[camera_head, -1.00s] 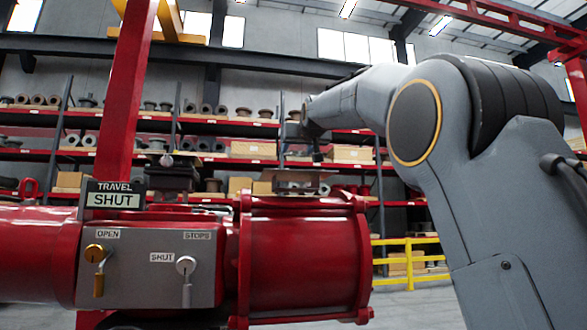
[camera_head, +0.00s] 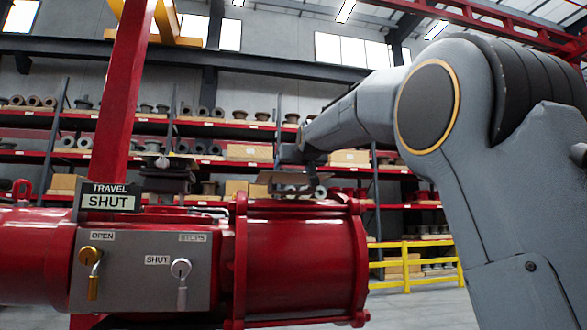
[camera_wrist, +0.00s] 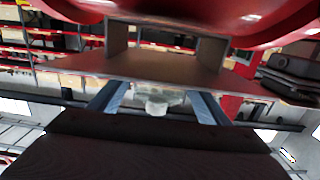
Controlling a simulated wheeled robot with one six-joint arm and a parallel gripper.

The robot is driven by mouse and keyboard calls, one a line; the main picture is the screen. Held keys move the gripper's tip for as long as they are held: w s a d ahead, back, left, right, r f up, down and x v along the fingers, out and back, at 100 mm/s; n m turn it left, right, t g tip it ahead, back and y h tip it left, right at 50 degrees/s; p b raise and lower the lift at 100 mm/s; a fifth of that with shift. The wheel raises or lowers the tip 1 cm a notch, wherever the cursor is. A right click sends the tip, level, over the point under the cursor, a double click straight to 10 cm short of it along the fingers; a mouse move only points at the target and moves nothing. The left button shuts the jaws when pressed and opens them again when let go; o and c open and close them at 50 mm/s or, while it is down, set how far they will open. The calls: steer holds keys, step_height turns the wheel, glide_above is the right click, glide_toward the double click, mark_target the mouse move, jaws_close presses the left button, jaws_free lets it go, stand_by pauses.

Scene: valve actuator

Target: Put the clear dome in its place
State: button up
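My gripper (camera_wrist: 157,106) is in the wrist view with its two blue-grey fingers apart. A small pale, see-through piece (camera_wrist: 157,103), which looks like the clear dome, shows between the fingers. I cannot tell whether they touch it. A tan stand (camera_wrist: 150,67) with two upright supports lies beyond, in front of the red actuator. In the head view my gripper (camera_head: 308,165) is small and dark, just above the stand (camera_head: 268,178) on the red cylinder (camera_head: 300,250). A black box (camera_head: 167,180) with a small light knob on top sits left of it on the actuator.
A red post (camera_head: 122,100) rises behind the actuator at the left. The TRAVEL SHUT sign (camera_head: 108,199) and a grey panel (camera_head: 140,270) with two levers are at its front. Shelves and a yellow rail (camera_head: 410,264) stand further back.

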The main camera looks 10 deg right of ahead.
steer(key=shift+r, duration=0.1)
steer(key=shift+s+r, duration=0.1)
steer(key=shift+r, duration=0.05)
steer(key=s+b, duration=0.3)
steer(key=s, duration=0.9)
steer(key=shift+r, duration=0.2)
